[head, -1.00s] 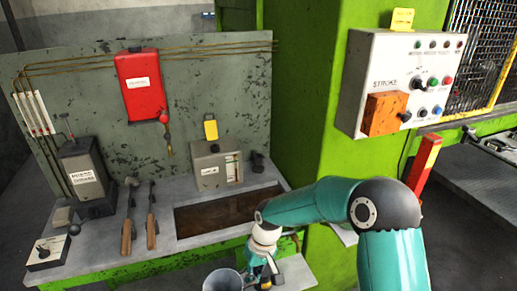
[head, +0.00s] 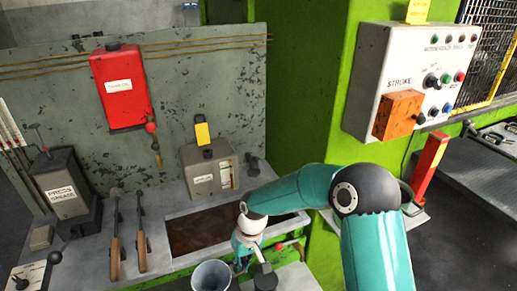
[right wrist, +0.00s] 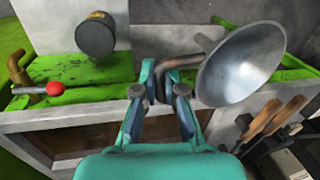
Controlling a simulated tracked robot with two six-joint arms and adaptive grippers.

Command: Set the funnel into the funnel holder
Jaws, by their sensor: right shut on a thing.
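The funnel (head: 211,276) is a grey metal cone at the bottom edge of the head view, its wide mouth facing up and its lower part cut off. It also shows in the right wrist view (right wrist: 240,66), with a bent brown spout running to the fingers. My right gripper (head: 246,259) is shut on the funnel's spout, in front of the bench; the fingers show in the right wrist view (right wrist: 160,88). The funnel is held apart from the bench top. I cannot make out the funnel holder. My left gripper is not in view.
The grey bench has a dark sunken tray (head: 205,232) and two wooden-handled tools (head: 141,240) to its left. A red-knobbed lever (right wrist: 50,90) and a dark cylinder (right wrist: 95,37) show in the right wrist view. A control box (head: 410,85) hangs on the green column.

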